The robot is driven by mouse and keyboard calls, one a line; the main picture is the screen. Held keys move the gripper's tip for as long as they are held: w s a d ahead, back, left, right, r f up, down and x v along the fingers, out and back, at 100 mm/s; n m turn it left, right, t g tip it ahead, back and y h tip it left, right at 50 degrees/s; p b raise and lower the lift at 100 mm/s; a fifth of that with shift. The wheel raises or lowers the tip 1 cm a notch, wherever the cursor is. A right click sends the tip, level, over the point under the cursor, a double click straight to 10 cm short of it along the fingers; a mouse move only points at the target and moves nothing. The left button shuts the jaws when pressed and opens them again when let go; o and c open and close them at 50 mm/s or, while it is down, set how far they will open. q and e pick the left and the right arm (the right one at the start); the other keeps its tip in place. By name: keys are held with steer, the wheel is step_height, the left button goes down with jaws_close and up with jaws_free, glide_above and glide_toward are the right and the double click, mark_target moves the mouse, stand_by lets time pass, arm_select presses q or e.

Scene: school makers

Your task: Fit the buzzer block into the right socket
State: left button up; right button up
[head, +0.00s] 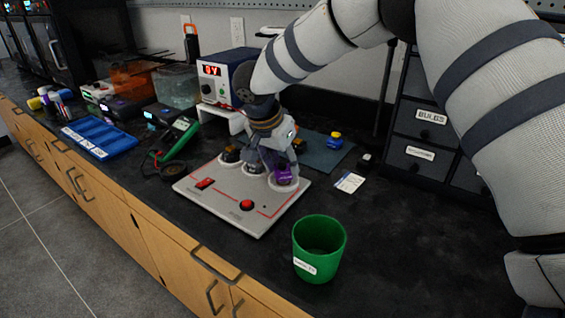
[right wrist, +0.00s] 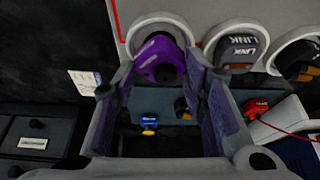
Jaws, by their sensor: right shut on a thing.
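The purple block, which I take to be the buzzer block (head: 283,173), is at the right socket of the grey board (head: 225,197). In the right wrist view the purple block (right wrist: 160,60) overlaps the pale ring of the right socket (right wrist: 158,22). I cannot tell whether it sits fully down. My right gripper (head: 270,167) reaches down over the board and is shut on the purple block; its fingers (right wrist: 160,70) flank it in the wrist view. Dark blocks marked LINK fill the middle socket (right wrist: 238,45) and the left socket (head: 230,155). My left gripper is out of view.
A green cup (head: 319,248) stands in front of the board's right side. A blue-and-yellow block (head: 335,140) lies on a dark mat (head: 318,155) behind. A power supply (head: 222,75), a blue tray (head: 99,137) and drawers (head: 420,122) surround it.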

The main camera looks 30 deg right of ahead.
mark_target(282, 166)
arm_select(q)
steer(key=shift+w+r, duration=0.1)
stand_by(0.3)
arm_select(e)
steer(key=shift+f, duration=0.65)
steer(key=o, duration=0.7)
steer(key=p+v, duration=0.1)
steer(key=v, duration=0.5)
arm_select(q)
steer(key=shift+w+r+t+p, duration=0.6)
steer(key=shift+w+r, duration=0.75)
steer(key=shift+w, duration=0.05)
arm_select(e)
steer(key=shift+v, duration=2.55)
